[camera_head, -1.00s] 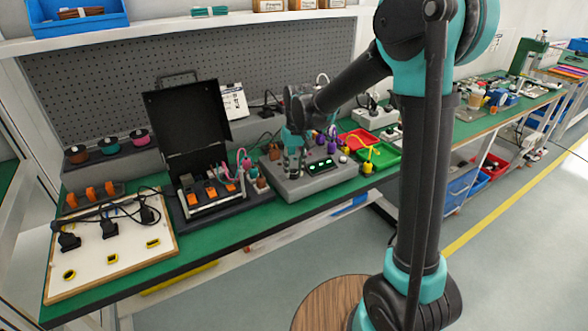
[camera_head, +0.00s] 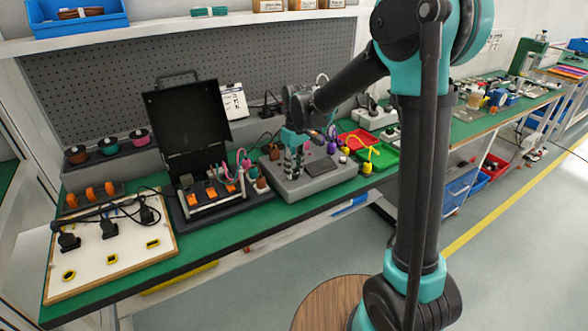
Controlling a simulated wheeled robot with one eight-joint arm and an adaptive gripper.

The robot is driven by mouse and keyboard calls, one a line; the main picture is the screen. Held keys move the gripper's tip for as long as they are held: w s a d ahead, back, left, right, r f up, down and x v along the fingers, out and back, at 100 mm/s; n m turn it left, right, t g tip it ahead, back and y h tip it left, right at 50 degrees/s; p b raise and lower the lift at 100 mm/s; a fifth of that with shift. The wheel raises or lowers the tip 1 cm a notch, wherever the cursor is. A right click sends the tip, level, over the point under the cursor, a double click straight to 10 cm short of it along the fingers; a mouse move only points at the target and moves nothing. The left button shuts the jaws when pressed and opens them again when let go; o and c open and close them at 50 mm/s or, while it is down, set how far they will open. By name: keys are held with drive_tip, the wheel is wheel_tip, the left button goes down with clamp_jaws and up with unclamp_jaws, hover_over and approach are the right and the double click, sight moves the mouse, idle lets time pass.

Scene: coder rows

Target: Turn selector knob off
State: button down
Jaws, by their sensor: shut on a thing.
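A grey control box (camera_head: 312,184) stands on the green bench, with a dark display panel (camera_head: 323,167) on its top and a white round button (camera_head: 343,159) at its right. My gripper (camera_head: 295,170) points down over the left part of the box top and is shut on the selector knob there. The fingers hide the knob, so its pointer direction cannot be seen. The display panel shows no lit digits.
An open black case (camera_head: 188,125) with orange-switched parts stands left of the box. A white board (camera_head: 110,255) with black plugs lies at the far left. Red (camera_head: 356,139) and green (camera_head: 383,158) trays with yellow-topped parts stand close on the right.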

sight(295, 171)
drive_tip(key=c, duration=1.2)
unclamp_jaws()
drive_tip(key=r, duration=1.2)
drive_tip(key=shift+w+d, duration=0.2)
drive_tip(key=s+d+f+m+t, duration=0.1)
drive_tip(key=s+d+f+m, duration=0.2)
drive_tip(key=s+d+f, duration=0.2)
drive_tip(key=s+d+f+m+t, duration=0.2)
drive_tip(key=s+d+f+m, duration=0.1)
drive_tip(key=s+d+f, duration=0.3)
drive_tip(key=s+d+f+m+t, duration=0.1)
drive_tip(key=s+d+f+m, duration=0.2)
drive_tip(key=s+d, duration=0.6)
drive_tip(key=shift+d+f+t, duration=0.3)
drive_tip(key=shift+d+f, duration=1.05)
drive_tip(key=shift+d, duration=0.25)
